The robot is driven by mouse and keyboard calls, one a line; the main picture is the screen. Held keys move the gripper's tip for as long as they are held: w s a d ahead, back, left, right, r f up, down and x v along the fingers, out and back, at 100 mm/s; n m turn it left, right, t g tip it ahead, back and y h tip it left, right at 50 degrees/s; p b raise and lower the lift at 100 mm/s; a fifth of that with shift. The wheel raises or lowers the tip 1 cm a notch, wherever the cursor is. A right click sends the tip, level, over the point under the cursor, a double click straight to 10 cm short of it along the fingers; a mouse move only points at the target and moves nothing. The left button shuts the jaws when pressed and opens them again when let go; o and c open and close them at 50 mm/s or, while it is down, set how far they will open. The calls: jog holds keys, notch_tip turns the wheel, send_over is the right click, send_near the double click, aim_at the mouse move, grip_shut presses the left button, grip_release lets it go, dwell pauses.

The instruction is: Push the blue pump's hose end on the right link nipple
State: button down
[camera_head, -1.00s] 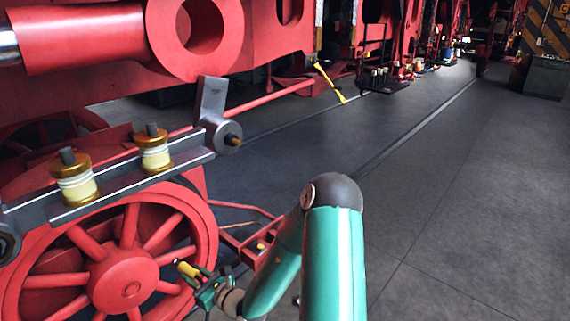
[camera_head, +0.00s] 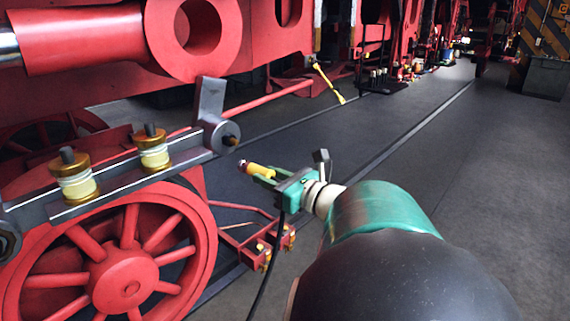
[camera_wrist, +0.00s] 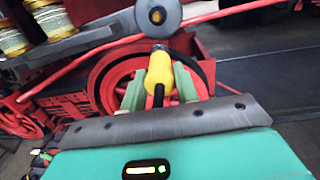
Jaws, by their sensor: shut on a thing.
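My gripper (camera_head: 268,176) is shut on the yellow hose end (camera_head: 257,169), which points up and left. In the wrist view, the hose end (camera_wrist: 160,74) sits between the two green fingers, with a dark hose running back from it. A black hose (camera_head: 263,272) hangs below my gripper. The grey round link end (camera_head: 219,137) is up and left of the hose end, which is apart from it in the head view. Its small brass-coloured centre, apparently the right link nipple (camera_wrist: 157,15), lies above the hose end in the wrist view. I cannot make out the blue pump.
Two brass-and-cream cups (camera_head: 154,153) stand on the grey bar (camera_head: 130,176) left of the link end. A red spoked wheel (camera_head: 124,278) is below. A thin red rod (camera_head: 268,97) passes behind the link end.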

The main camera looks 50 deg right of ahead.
aim_at(258, 166)
jog(key=s+r+h, duration=0.1)
jog(key=s+r, duration=0.4)
jog(key=shift+m, duration=0.4)
jog(key=shift+w+a, duration=0.1)
jog(key=shift+w, duration=2.55)
jog(key=shift+w, duration=1.4)
jog(key=shift+w, duration=0.3)
jog(key=c, duration=1)
grip_release()
jog(key=shift+w, duration=0.1)
jog(key=shift+o, duration=0.2)
